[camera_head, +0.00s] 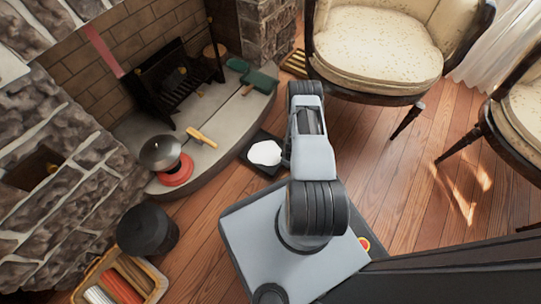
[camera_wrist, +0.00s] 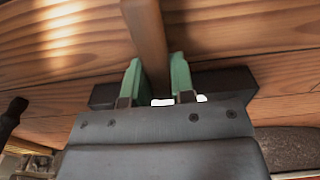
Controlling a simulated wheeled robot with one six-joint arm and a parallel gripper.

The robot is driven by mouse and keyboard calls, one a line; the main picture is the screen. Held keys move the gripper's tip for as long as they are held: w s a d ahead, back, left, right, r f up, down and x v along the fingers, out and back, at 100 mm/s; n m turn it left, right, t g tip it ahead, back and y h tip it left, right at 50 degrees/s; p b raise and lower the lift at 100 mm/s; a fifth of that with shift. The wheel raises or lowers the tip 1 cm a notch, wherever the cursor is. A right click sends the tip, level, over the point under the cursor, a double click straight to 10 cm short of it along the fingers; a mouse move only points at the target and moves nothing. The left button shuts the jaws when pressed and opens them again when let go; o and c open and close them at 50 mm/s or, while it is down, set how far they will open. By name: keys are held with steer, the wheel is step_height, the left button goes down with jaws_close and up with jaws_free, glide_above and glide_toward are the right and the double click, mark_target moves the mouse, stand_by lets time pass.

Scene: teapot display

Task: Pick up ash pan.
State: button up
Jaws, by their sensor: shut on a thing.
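The ash pan (camera_head: 262,136) is a dark flat tray with a white heap in it. In the head view it lies on the wooden floor beside the stone hearth, partly hidden by my arm. In the wrist view its dark edge (camera_wrist: 236,86) and small white patches show behind my gripper. My gripper (camera_wrist: 156,62) has green fingers, shut on a brown bar (camera_wrist: 146,30) that appears to be the pan's handle. The join between bar and pan is hidden. In the head view my gripper is hidden behind my arm.
The raised hearth (camera_head: 222,130) holds a black grate (camera_head: 172,82), a green-headed tool (camera_head: 262,80) and a red round stand (camera_head: 175,172). A black bucket (camera_head: 147,230) and a log basket (camera_head: 155,277) stand lower left. A cream chair (camera_head: 375,48) stands behind. Floor at right is partly clear.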

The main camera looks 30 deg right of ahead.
jaws_close()
